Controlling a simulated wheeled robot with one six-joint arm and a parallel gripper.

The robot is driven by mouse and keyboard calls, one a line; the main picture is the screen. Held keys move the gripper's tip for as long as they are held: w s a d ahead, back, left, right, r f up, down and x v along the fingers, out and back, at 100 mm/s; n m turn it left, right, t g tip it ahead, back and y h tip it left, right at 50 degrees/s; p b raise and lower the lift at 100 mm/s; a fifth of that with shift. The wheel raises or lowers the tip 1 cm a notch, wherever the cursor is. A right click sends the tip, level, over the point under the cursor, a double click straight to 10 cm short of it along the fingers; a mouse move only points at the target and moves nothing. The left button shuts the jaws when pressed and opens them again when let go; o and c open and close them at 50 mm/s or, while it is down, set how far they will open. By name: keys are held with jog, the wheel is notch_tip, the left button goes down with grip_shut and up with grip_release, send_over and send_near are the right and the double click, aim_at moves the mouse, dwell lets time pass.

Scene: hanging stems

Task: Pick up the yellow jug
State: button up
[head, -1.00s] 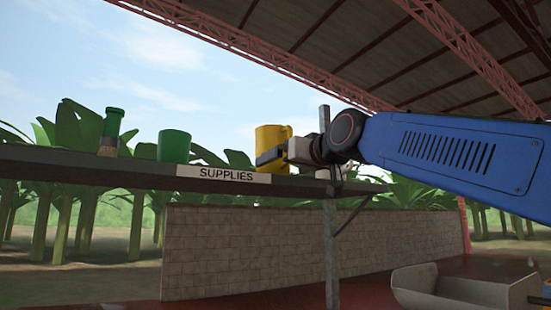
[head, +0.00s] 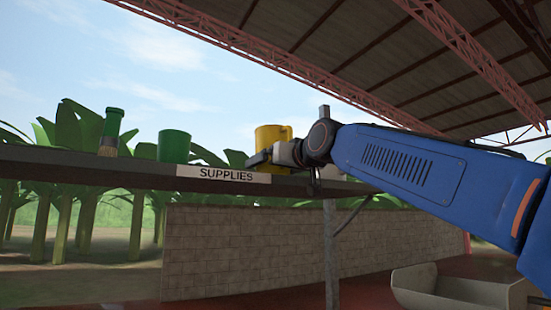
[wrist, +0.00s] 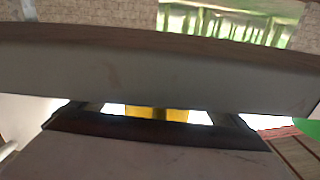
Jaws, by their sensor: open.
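The yellow jug (head: 272,136) stands upright on the supplies shelf (head: 70,163), right of the green cup. My gripper (head: 259,159) is open at shelf height, overlapping the jug's lower part in the head view. In the wrist view, a patch of the yellow jug (wrist: 158,114) shows between the dark fingers of my gripper (wrist: 158,109). The shelf's grey board (wrist: 160,75) hides most of the jug there. I cannot tell whether the fingers touch the jug.
A green cup (head: 174,146) and a green-handled brush (head: 110,132) stand on the shelf to the left. A "SUPPLIES" label (head: 223,174) is on its front edge. A post (head: 331,250) stands below. A grey tub (head: 440,290) is at lower right.

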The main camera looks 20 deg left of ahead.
aim_at(274, 133)
jog(key=c, duration=1.2)
jog(key=shift+r, duration=0.15)
notch_tip(274, 133, up, 9)
jog(key=shift+w+a+f, duration=0.1)
jog(key=shift+f, duration=0.05)
jog(key=shift+r, duration=0.4)
jog(key=shift+r, duration=0.1)
